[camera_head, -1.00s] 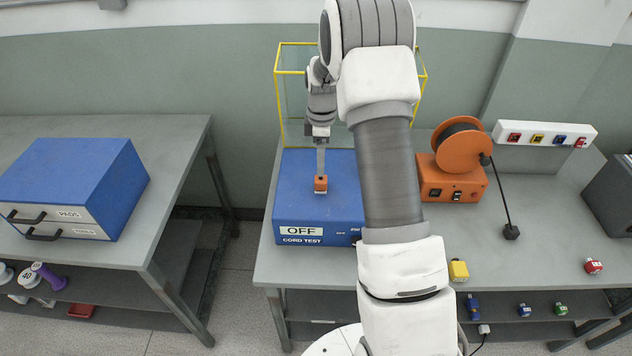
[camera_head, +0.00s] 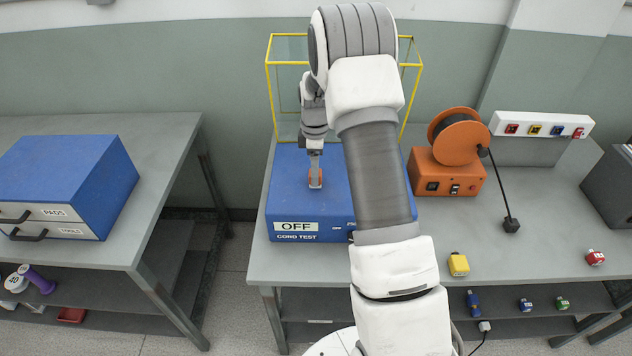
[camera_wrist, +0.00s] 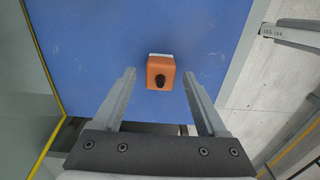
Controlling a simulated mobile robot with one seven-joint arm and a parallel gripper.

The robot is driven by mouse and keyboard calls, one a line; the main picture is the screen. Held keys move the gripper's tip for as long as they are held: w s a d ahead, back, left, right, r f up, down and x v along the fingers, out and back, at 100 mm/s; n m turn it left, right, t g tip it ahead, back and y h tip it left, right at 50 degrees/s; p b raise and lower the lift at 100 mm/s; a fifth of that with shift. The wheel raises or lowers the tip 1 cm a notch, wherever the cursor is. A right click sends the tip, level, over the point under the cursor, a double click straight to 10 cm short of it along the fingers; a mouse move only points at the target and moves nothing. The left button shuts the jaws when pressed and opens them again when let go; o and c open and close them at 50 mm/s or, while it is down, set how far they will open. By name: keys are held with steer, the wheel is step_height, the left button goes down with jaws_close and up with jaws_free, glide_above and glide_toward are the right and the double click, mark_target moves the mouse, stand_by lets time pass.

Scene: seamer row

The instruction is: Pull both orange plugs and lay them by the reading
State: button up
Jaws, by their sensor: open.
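An orange plug (camera_head: 315,176) stands on top of the blue cord test box (camera_head: 285,205). In the wrist view the same plug (camera_wrist: 160,70) shows its orange body and a dark round end. My gripper (camera_head: 316,184) is open over the plug. In the wrist view its fingers (camera_wrist: 159,78) lie one on each side of the plug, with a gap on both sides. The reading on the box front (camera_head: 296,226) says OFF. I see only one orange plug. My arm hides the right part of the box top.
A yellow wire frame (camera_head: 268,85) stands behind the box. An orange cord reel (camera_head: 450,175) is to the right, with a yellow plug (camera_head: 458,264) and a red plug (camera_head: 595,257) near the bench front. A blue drawer cabinet (camera_head: 60,170) sits on the left bench.

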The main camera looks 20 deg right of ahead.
steer(key=shift+f+b, duration=0.55)
steer(key=shift+f, duration=0.75)
stand_by(0.4)
jaws_close()
stand_by(0.3)
steer(key=shift+r, duration=0.2)
steer(key=shift+r+p, duration=1.5)
steer(key=shift+r, duration=1.35)
